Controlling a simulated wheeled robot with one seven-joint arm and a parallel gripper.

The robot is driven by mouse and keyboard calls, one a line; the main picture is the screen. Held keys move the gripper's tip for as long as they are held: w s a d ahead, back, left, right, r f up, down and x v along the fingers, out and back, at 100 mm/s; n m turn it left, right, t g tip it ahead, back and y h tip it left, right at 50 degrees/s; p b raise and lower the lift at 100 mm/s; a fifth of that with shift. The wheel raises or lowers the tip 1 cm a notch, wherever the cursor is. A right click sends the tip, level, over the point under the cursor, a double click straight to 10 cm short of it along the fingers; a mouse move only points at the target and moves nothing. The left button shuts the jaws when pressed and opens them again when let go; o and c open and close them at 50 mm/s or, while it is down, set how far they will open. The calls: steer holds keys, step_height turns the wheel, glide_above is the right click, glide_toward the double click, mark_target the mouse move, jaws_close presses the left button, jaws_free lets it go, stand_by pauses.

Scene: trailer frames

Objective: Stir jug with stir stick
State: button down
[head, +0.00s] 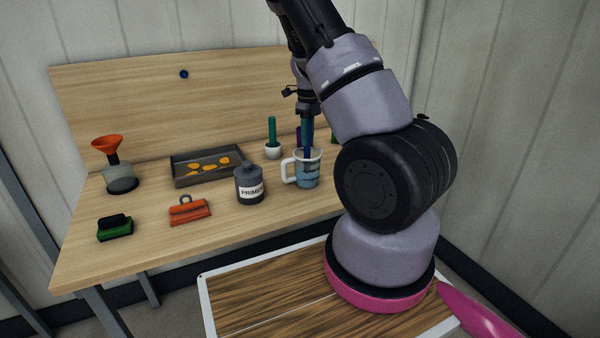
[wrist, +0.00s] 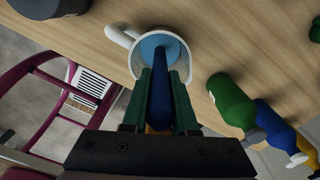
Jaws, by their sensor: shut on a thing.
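The jug (head: 307,170) is a clear measuring cup with a white handle and blue contents, standing upright on the workbench. In the wrist view the jug (wrist: 183,46) is seen from above, its handle to the upper left. My gripper (head: 306,118) is above the jug, pointing down. In the wrist view its green fingers (wrist: 159,100) are shut on the dark blue stir stick (wrist: 161,98). The stick's far end reaches into the jug's opening, over the blue contents. Whether its tip touches the jug's bottom is hidden.
A grey PRIMER bottle (head: 249,184) stands close left of the jug. A white pot with a green stick (head: 272,148) is behind it. Several bottles (wrist: 232,101) show right in the wrist view.

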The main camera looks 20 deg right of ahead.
steer(key=shift+r, duration=4.6)
